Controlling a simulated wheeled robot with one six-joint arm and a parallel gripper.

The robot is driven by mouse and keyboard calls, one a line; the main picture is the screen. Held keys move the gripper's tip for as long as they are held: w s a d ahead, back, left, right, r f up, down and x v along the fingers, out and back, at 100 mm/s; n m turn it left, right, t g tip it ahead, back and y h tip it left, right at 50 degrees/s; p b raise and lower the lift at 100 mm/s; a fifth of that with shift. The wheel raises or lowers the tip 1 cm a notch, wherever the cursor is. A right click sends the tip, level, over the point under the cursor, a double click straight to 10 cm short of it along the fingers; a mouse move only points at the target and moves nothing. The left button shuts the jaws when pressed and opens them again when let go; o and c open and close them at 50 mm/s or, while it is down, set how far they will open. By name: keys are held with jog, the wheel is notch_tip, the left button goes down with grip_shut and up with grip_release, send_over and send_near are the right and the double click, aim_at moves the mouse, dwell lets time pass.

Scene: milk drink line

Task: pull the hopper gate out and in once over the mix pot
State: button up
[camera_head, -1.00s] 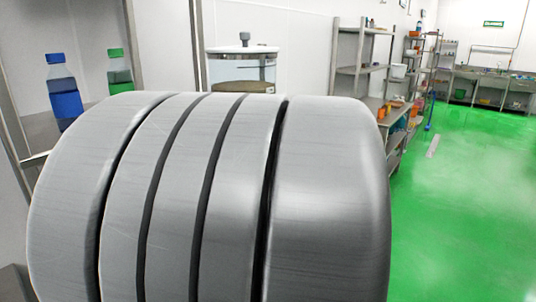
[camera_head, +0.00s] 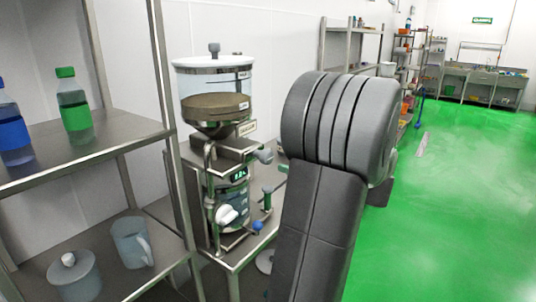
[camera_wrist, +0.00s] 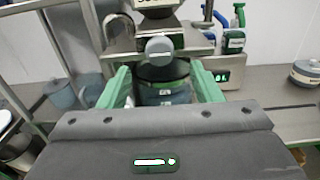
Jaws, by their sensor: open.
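The hopper (camera_head: 214,84) is a clear cylinder with brown powder and a lidded top, above a metal stand in the head view. The grey round knob of the gate (camera_head: 264,155) sticks out to the right below the hopper. In the wrist view the gate knob (camera_wrist: 159,50) faces me, centred just beyond the fingertips. My gripper (camera_wrist: 160,86) is open and empty, its green fingers spread left and right of the knob's line and apart from it. The dark mix pot (camera_wrist: 165,84) shows below the knob, between the fingers. In the head view my arm hides most of the gripper.
A metal shelf (camera_head: 85,152) with bottles, a jug (camera_head: 132,242) and a lidded pot (camera_head: 75,276) stands left of the stand. A blue knob (camera_head: 257,226) sits low at the stand's front. Green floor (camera_head: 460,200) at right is open.

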aim_at(270, 157)
jog(key=p+x, duration=0.1)
jog(key=x, duration=0.8)
jog(key=shift+w+a, duration=0.1)
jog(key=shift+a, duration=0.05)
jog(key=shift+c, duration=0.2)
grip_shut()
jog(key=p+v, duration=0.1)
jog(key=v, duration=0.6)
jog(key=shift+p, duration=0.35)
jog(key=shift+f, duration=0.1)
jog(key=shift+c, duration=0.9)
grip_release()
jog(key=shift+o, duration=1.1)
jog(key=shift+d, duration=0.2)
